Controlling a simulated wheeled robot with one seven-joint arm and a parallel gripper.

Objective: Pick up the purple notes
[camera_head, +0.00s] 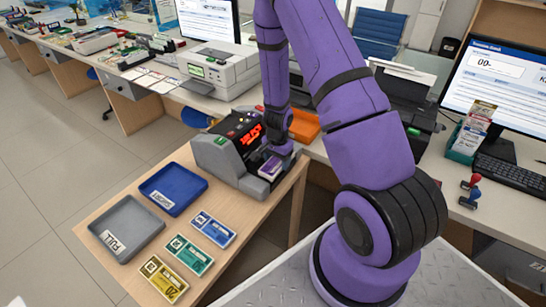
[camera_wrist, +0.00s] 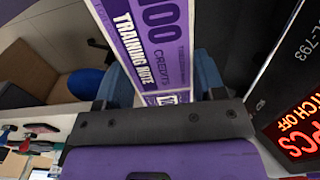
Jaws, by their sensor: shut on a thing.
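The purple notes (camera_head: 269,169) are at the right front of the grey counting machine (camera_head: 217,157), under my gripper (camera_head: 275,157). In the wrist view the purple notes (camera_wrist: 160,45) stand between the two fingers of my gripper (camera_wrist: 158,82), with "100 CREDITS" and "TRAINING NOTE" printed on them. My gripper is shut on them. The machine's red lit display (camera_wrist: 303,135) is close at the right in the wrist view. Whether the notes still touch the machine's tray cannot be told.
On the wooden table lie a blue tray (camera_head: 173,207), a grey tray (camera_head: 120,213) marked FULL, and blue (camera_head: 213,229), green (camera_head: 190,254) and yellow (camera_head: 163,279) notes. A monitor (camera_head: 500,75), a keyboard (camera_head: 514,176) and a stamp (camera_head: 471,190) stand on the right counter.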

